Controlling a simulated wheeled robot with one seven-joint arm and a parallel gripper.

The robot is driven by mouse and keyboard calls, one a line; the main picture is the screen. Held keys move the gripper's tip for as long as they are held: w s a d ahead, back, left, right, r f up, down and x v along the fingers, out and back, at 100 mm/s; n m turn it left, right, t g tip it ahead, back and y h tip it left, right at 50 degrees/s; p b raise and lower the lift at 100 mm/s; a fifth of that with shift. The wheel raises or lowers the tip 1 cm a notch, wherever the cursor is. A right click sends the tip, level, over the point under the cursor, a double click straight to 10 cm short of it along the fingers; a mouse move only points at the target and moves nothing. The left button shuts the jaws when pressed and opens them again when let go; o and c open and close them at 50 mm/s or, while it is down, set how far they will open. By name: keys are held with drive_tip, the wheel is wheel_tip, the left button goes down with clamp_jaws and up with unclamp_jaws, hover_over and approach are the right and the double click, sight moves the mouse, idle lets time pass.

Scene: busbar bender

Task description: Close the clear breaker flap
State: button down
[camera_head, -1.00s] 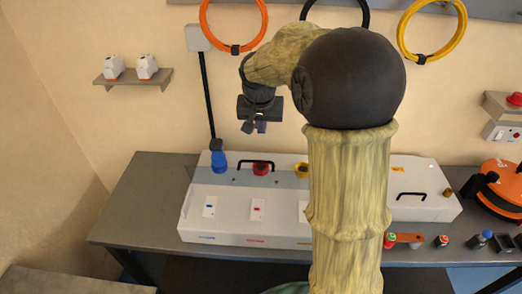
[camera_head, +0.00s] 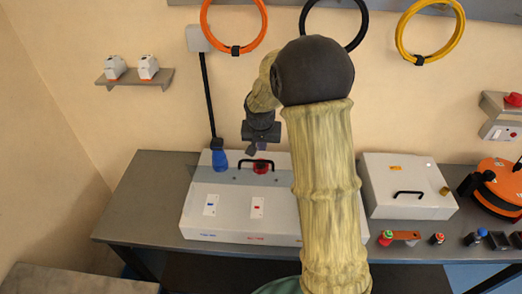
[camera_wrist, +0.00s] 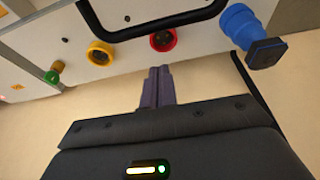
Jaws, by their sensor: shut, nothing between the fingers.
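The white breaker box (camera_head: 231,223) stands on the grey bench, with small blue and red breaker switches in cut-outs in its top. I cannot make out the clear flap or its angle in either view; my arm hides the box's right part in the head view. My gripper (camera_head: 256,150) is above the box's back edge, behind the black handle (camera_head: 257,162). In the wrist view, my gripper (camera_wrist: 157,75) is shut and empty, with its tips close to the red socket (camera_wrist: 163,40) and below the handle (camera_wrist: 150,30) in the picture. I cannot tell whether it touches anything.
A blue plug (camera_head: 219,160) stands at the box's back left; a yellow socket (camera_wrist: 100,53) shows in the wrist view. A second white box (camera_head: 408,185) with a black handle and an orange machine (camera_head: 497,187) are on the right. The bench's left end (camera_head: 140,200) is clear.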

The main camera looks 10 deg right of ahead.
sight(257, 172)
drive_tip(key=s, duration=0.2)
drive_tip(key=s+a+p, duration=0.1)
drive_tip(key=shift+s+a+r, duration=0.1)
drive_tip(key=shift+s+a, duration=0.05)
drive_tip(key=shift+s, duration=0.25)
drive_tip(key=shift+a+b, duration=0.1)
drive_tip(key=shift+b, duration=0.7)
drive_tip(key=shift+s+t+b, duration=0.3)
drive_tip(key=shift+b, duration=0.15)
drive_tip(key=shift+s+b, duration=0.25)
drive_tip(key=shift+b, duration=0.75)
